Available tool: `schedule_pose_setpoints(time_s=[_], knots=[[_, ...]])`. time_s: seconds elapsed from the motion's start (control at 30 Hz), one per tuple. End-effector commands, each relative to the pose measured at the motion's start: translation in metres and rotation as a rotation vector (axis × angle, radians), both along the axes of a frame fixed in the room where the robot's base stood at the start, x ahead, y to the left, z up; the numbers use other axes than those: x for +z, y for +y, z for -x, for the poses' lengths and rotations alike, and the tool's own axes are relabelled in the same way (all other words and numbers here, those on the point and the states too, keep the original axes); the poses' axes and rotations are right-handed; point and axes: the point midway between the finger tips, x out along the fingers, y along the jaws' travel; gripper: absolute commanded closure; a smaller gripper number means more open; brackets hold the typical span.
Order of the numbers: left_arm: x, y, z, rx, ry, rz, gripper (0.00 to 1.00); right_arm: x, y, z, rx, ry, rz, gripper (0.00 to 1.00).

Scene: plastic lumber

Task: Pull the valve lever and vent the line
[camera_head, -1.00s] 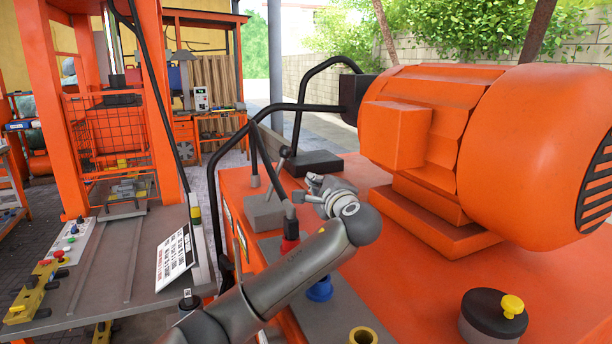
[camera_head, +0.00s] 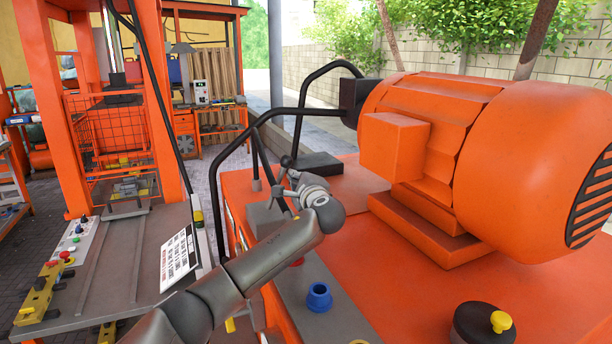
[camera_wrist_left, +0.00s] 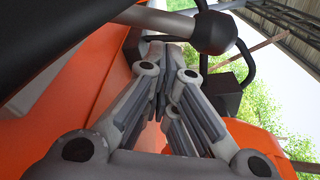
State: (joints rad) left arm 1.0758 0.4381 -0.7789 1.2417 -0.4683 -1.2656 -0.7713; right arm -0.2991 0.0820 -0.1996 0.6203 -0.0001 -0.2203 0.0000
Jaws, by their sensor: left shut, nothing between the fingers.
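I take this to be the valve lever. My left gripper (camera_head: 282,190) is just below the knob in the head view, its fingers shut and empty. In the left wrist view the gripper (camera_wrist_left: 165,88) has its fingers together, and a dark ball knob on a pale rod (camera_wrist_left: 213,32) is close beyond them. I cannot tell whether they touch. My forearm and wrist hide part of the block. My right gripper is not in view.
A big orange motor (camera_head: 418,170) fills the right of the machine top. Black bent pipes (camera_head: 271,113) run behind the gripper. A blue ring fitting (camera_head: 319,296) and a black cap with a yellow knob (camera_head: 483,325) stand at the front. A lettered sign (camera_head: 179,258) stands left.

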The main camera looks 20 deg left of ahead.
Motion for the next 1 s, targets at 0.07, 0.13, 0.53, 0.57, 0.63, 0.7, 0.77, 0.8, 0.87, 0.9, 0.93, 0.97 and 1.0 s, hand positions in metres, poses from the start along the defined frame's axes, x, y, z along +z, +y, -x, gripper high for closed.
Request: schedule_pose_setpoints(time_s=[0.07,0.13,0.53,0.57,0.63,0.7,0.77,0.8,0.87,0.9,0.93,0.97,1.0], knots=[[0.0031,0.0021,0.004,-0.001,0.001,0.0,1.0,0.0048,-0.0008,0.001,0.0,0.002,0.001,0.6],[0.0031,0.0028,0.006,-0.002,0.001,0.0,1.0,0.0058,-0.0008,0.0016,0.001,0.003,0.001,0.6],[0.0029,0.0037,0.0078,-0.001,0.002,0.0,1.0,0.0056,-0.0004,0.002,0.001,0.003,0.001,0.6],[0.0029,0.0038,0.0078,-0.001,0.0,0.0,1.0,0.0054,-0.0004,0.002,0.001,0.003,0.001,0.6],[0.0029,0.0039,0.0081,-0.001,-0.002,0.003,1.0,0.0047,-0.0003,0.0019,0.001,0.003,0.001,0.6],[0.0031,0.0046,0.0088,-0.001,-0.01,0.01,1.0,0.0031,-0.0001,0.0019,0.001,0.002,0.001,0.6],[0.0037,0.0056,0.0097,-0.001,-0.021,0.019,1.0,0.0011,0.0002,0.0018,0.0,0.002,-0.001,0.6],[0.0047,0.0062,0.0103,0.0,-0.028,0.026,1.0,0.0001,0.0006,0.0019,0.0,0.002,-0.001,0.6],[0.0061,0.0066,0.011,-0.001,-0.036,0.032,1.0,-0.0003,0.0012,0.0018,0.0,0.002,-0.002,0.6],[0.0067,0.0069,0.0113,0.0,-0.04,0.035,1.0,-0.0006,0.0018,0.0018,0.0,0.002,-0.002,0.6],[0.0068,0.0071,0.0115,0.0,-0.042,0.038,1.0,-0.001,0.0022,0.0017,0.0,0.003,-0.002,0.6],[0.0071,0.0075,0.0118,0.0,-0.046,0.04,1.0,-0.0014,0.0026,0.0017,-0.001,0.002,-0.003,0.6],[0.0075,0.0079,0.0122,0.0,-0.05,0.044,1.0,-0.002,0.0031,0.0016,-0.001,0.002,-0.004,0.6]])
